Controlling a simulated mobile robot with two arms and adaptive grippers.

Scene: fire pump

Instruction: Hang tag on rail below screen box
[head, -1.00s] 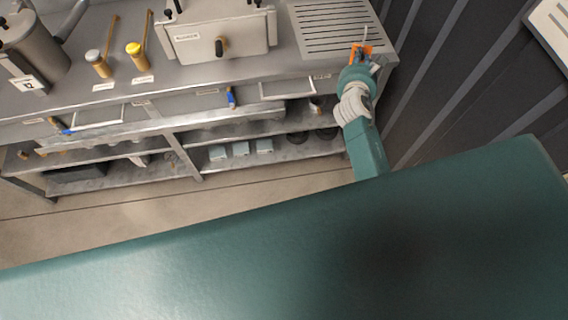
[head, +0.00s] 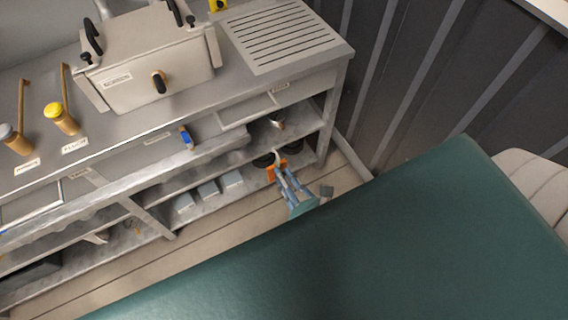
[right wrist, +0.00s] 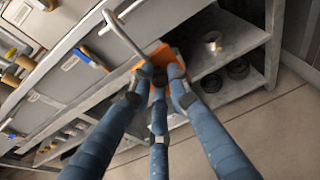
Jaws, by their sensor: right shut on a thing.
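My right gripper (head: 283,178) is shut on an orange tag (head: 277,171) with a light curved hook. It holds the tag in front of the open shelves, lower than the worktop. In the right wrist view the tag (right wrist: 152,62) sits between the blue fingertips, and its hook (right wrist: 123,33) points up and left. A metal box (head: 150,62) with a label and a dark knob stands on the worktop, left of the gripper. The label is too small to read surely. A bar-like edge (head: 115,172) runs below the worktop front. My left gripper is out of view.
A slotted drain panel (head: 283,38) lies at the worktop's right end. A blue-handled item (head: 187,138) hangs at the front. Shelves below hold several grey blocks (head: 207,191) and dark rings. A dark ribbed wall (head: 400,75) stands right. Floor is clear before the shelves.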

